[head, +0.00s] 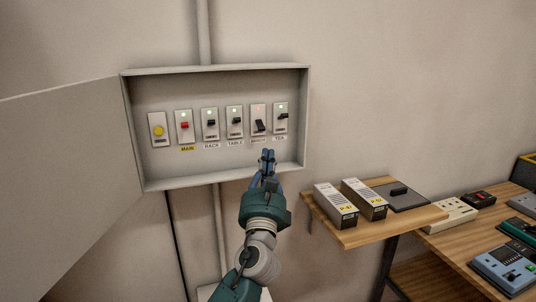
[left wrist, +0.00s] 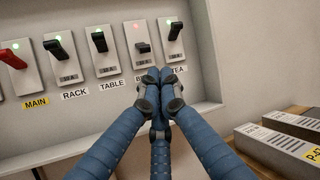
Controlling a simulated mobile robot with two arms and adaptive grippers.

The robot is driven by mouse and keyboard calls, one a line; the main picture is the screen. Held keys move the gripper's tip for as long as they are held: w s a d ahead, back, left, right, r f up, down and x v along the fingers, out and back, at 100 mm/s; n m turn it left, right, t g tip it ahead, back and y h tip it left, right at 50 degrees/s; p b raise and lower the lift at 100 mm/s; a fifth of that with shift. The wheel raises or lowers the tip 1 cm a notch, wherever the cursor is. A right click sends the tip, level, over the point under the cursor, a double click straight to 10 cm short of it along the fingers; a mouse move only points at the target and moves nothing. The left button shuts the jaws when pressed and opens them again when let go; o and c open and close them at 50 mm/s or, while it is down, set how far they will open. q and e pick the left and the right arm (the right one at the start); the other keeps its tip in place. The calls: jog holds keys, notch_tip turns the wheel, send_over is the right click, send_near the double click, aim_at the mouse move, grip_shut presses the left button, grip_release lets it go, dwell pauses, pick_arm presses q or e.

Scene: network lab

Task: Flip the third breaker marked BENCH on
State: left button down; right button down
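The open breaker box (head: 216,182) on the wall holds a row of switches above printed labels. The BENCH breaker (head: 260,125) has its dark lever pointing down and a red light above it. It also shows in the left wrist view (left wrist: 140,46), where my fingers cover part of its label. The RACK (head: 210,124), TABLE (head: 235,121) and TEA (head: 281,117) breakers have green lights. My left gripper (head: 267,156) has its fingers together and empty, just below the BENCH breaker and its label; I cannot tell whether it touches the panel. My right gripper is out of view.
The red MAIN switch (head: 184,126) and a yellow button (head: 158,131) are at the row's left. The box door (head: 70,190) hangs open at left. A wooden shelf (head: 350,238) with two cartons is right of my arm. A bench with devices stands further right.

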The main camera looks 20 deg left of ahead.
aim_at(260, 125)
pick_arm(q)
jog(key=x, duration=0.8)
jog(key=shift+f+p, duration=0.1)
jog(key=shift+p, duration=0.25)
